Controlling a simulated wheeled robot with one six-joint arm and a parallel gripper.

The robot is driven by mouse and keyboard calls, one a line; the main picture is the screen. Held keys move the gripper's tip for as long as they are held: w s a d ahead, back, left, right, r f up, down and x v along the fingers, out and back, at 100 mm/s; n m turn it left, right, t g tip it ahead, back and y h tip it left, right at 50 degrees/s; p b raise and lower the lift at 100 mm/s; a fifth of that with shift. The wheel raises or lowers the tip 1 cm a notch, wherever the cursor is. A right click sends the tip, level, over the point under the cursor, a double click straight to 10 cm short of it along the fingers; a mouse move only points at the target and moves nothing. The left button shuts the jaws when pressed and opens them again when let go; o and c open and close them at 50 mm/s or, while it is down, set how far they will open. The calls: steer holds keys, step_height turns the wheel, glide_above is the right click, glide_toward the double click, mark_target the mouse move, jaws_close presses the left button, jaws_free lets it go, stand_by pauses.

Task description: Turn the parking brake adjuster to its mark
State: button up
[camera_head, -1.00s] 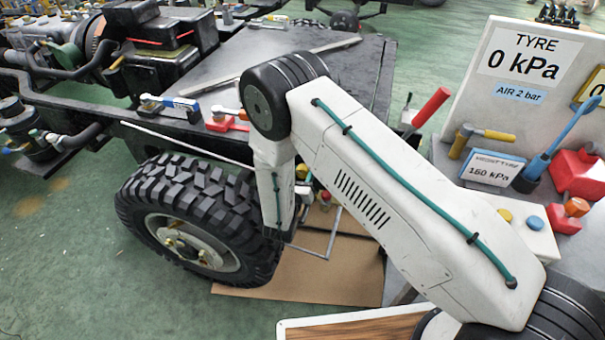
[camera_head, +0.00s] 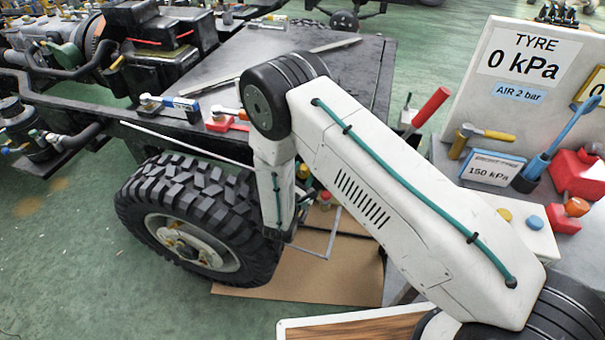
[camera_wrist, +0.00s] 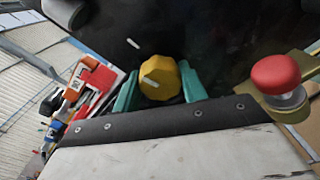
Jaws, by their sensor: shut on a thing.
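The parking brake adjuster, a yellow faceted knob (camera_wrist: 160,78) with a pale pointer line, shows in the middle of the wrist view on a dark panel. A short white mark (camera_wrist: 134,43) lies on the panel, above and left of the knob. The pointer line does not lie along that mark. My gripper (camera_wrist: 158,86) has its two green fingers on either side of the knob, shut on it. In the head view my arm hides the gripper and knob.
A red button (camera_wrist: 276,75) on a brass bracket stands close on the right in the wrist view. The large tyre (camera_head: 195,215) is left of my arm in the head view, under the dark chassis deck (camera_head: 290,75). A tool bench with a gauge board (camera_head: 525,65) stands at right.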

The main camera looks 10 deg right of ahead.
steer(key=shift+d+m, duration=0.1)
steer(key=shift+m, duration=0.8)
steer(key=o, duration=1)
steer(key=v, duration=0.8)
